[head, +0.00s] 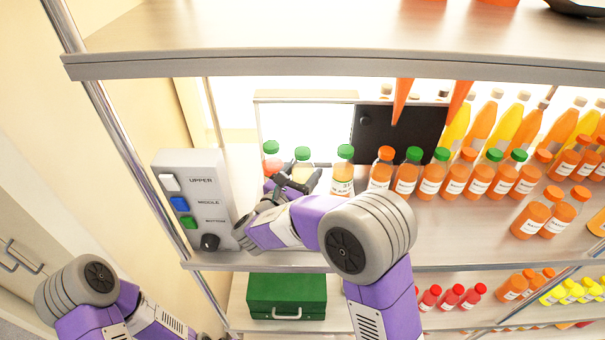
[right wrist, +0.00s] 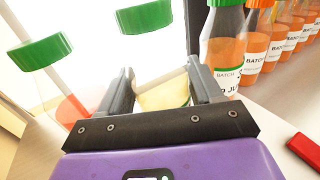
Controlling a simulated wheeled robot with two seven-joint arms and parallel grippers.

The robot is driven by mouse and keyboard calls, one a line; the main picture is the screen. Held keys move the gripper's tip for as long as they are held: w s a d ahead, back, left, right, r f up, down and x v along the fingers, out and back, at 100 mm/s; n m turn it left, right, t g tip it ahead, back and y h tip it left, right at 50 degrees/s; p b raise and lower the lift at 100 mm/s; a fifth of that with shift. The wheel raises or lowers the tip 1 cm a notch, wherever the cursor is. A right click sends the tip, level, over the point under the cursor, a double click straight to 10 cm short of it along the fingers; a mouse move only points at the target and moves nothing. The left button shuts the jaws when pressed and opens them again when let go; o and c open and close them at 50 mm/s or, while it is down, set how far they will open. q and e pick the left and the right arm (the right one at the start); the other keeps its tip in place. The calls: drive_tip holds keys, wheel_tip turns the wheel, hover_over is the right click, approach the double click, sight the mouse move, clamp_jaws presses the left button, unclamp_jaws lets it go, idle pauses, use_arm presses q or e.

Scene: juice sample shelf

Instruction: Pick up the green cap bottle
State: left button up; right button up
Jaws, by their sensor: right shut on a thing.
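A green cap bottle with pale yellow contents (head: 302,172) stands second from the left on the middle shelf. My right gripper (head: 290,184) is around it. In the right wrist view its green cap (right wrist: 145,16) shows above, and my right gripper (right wrist: 158,92) is shut on its body. Another green cap bottle with red contents (head: 271,160) stands just left of it. A labelled green cap bottle (head: 343,172) stands to its right. My left arm shows at the lower left, but its gripper is out of view.
A row of orange juice bottles (head: 455,181) runs to the right. A grey control box (head: 193,195) with coloured buttons stands at the shelf's left end. A black panel (head: 397,133) is behind the bottles. A green case (head: 287,290) sits below. An upper shelf edge (head: 330,65) hangs overhead.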

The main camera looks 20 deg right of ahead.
sight(299, 157)
wheel_tip(299, 157, up, 7)
drive_tip(key=shift+s+f, duration=0.15)
drive_tip(key=s+a+r+p, duration=0.1)
drive_tip(key=s+a+r, duration=0.1)
drive_tip(key=s, duration=0.7)
drive_tip(key=s+a+r+p, duration=0.1)
drive_tip(key=s+a+r, duration=0.1)
drive_tip(key=s, duration=0.7)
drive_tip(key=shift+s+a, duration=0.4)
drive_tip(key=shift+a, duration=0.35)
